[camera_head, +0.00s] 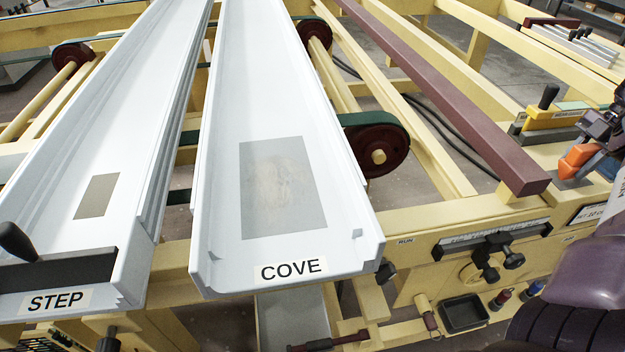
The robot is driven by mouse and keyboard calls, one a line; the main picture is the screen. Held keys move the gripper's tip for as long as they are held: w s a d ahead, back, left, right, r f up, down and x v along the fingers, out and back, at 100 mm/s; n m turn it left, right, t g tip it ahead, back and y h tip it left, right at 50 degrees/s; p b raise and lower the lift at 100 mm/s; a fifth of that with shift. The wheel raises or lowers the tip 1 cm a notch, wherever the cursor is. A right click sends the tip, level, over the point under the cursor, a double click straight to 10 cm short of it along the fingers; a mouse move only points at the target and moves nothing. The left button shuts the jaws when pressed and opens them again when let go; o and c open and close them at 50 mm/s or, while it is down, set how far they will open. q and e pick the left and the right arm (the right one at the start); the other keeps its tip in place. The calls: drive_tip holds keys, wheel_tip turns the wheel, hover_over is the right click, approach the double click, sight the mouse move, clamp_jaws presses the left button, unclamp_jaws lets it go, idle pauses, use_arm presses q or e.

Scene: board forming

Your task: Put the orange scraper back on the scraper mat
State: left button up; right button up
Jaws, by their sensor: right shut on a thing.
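The orange scraper (578,159) is at the right edge of the view, on the yellow frame's right side. My right gripper (594,148) is shut on it from the upper right; the fingers are partly hidden by dark gripper parts. A small grey patch (568,183), which looks like the scraper mat, lies right under the scraper. I cannot tell whether the scraper touches it. My left gripper is not in view.
A yellow block (552,119) with a black handle stands just behind the scraper. A maroon bar (450,100) ends to its left. Two white troughs labelled STEP (110,190) and COVE (262,110) fill the left and middle. A black tray (464,313) sits below.

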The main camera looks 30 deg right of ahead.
drive_tip(key=shift+f+b, duration=0.3)
drive_tip(key=shift+f, duration=0.25)
drive_tip(key=o, duration=1.1)
drive_tip(key=shift+o, duration=0.3)
drive_tip(key=shift+o, duration=1.3)
drive_tip(key=shift+r, duration=0.1)
